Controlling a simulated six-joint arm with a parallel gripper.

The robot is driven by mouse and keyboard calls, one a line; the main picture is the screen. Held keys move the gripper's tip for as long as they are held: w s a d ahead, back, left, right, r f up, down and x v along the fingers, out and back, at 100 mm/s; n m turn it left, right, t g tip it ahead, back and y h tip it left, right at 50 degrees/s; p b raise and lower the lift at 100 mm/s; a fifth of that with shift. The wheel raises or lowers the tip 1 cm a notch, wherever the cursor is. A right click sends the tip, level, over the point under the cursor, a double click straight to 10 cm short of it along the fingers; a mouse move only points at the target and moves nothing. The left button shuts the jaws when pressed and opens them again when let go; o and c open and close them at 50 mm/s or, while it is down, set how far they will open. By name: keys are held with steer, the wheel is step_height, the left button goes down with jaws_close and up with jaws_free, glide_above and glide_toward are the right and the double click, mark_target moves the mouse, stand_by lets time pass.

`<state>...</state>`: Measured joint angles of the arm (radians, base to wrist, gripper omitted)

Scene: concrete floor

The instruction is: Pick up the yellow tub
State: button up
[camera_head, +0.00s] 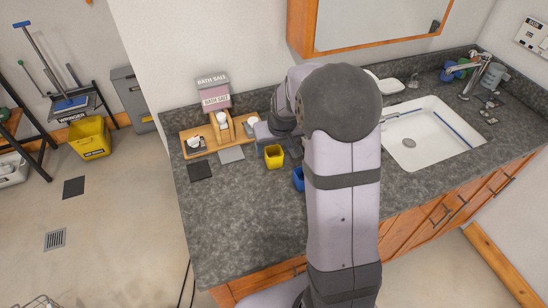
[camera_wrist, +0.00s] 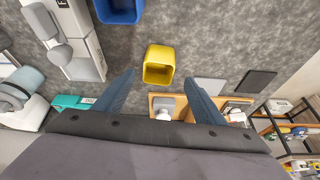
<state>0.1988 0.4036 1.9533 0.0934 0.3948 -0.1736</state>
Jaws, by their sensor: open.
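The yellow tub (camera_head: 273,156) is a small, open-topped, squarish container on the grey stone countertop. In the wrist view the yellow tub (camera_wrist: 158,62) lies just beyond the fingertips, centred between them, with its open mouth visible. My gripper (camera_wrist: 160,80) is open and empty, with its two blue-grey fingers spread wider than the tub. The fingers seem apart from the tub; the exact height above it is unclear. In the head view my arm hides most of the gripper.
A blue tub (camera_head: 298,179) stands close to the yellow one, partly behind my arm. A wooden tray (camera_head: 208,146) with small items and a bath salt box (camera_head: 214,93) are at the back. Grey and black flat squares lie nearby. The counter's front left is clear; a sink (camera_head: 430,135) is right.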

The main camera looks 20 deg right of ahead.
mark_target(274, 152)
steer(key=shift+p+x, duration=1.25)
steer(key=shift+x, duration=1.3)
steer(key=shift+d, duration=0.15)
steer(key=c, duration=1.1)
